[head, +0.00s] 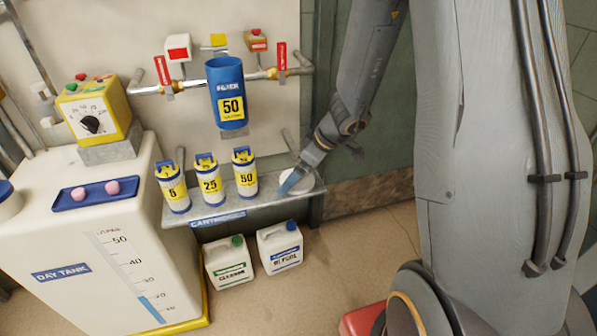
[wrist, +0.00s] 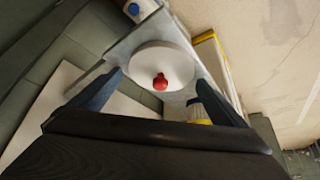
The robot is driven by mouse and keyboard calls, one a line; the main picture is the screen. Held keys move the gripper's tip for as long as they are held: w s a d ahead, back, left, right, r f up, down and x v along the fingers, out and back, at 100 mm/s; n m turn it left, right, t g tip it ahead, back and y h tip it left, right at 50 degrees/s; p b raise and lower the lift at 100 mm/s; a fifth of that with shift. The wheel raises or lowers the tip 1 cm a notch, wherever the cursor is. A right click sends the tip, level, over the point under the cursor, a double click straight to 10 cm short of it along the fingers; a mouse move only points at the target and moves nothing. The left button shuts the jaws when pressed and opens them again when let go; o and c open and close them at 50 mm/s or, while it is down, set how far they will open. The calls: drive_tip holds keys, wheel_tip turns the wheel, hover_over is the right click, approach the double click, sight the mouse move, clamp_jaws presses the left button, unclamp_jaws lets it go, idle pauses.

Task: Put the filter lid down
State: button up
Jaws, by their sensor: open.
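The filter lid (wrist: 177,55) is a white disc with a red knob (wrist: 160,81). It lies flat on the right end of the grey shelf (wrist: 127,45). In the head view the lid (head: 310,182) is partly hidden by my gripper (head: 288,186). In the wrist view my gripper (wrist: 160,78) is open, with its fingers apart on either side of the lid and knob. I cannot tell whether a finger touches the lid. The blue filter housing (head: 225,80), marked 50, hangs on the wall pipe with its top uncovered.
Cartridges marked 5 (head: 173,188), 25 (head: 211,182) and 50 (head: 244,175) stand on the shelf left of the lid. Two jugs (head: 229,262) (head: 280,248) stand on the floor below. The day tank (head: 100,235) is at left. Red-handled valves (head: 162,70) (head: 282,57) flank the housing.

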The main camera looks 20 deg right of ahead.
drive_tip(key=shift+r+p, duration=0.2)
drive_tip(key=shift+p, duration=0.1)
drive_tip(key=p+v, duration=0.1)
drive_tip(key=v, duration=1.1)
drive_tip(key=s+a+r+m+g+h, duration=0.1)
drive_tip(key=s+a+r+m, duration=0.1)
drive_tip(key=s, duration=0.4)
drive_tip(key=s+a+r+m+g+h, duration=0.1)
drive_tip(key=s+a+m, duration=0.1)
drive_tip(key=s, duration=0.5)
drive_tip(key=s+a+r+m+g+h, duration=0.1)
drive_tip(key=s+a+r+m+g, duration=0.1)
drive_tip(key=s+m, duration=0.2)
drive_tip(key=shift+s+a+r+m+h, duration=0.3)
drive_tip(key=shift+s+a+h, duration=0.1)
drive_tip(key=shift+s, duration=1.1)
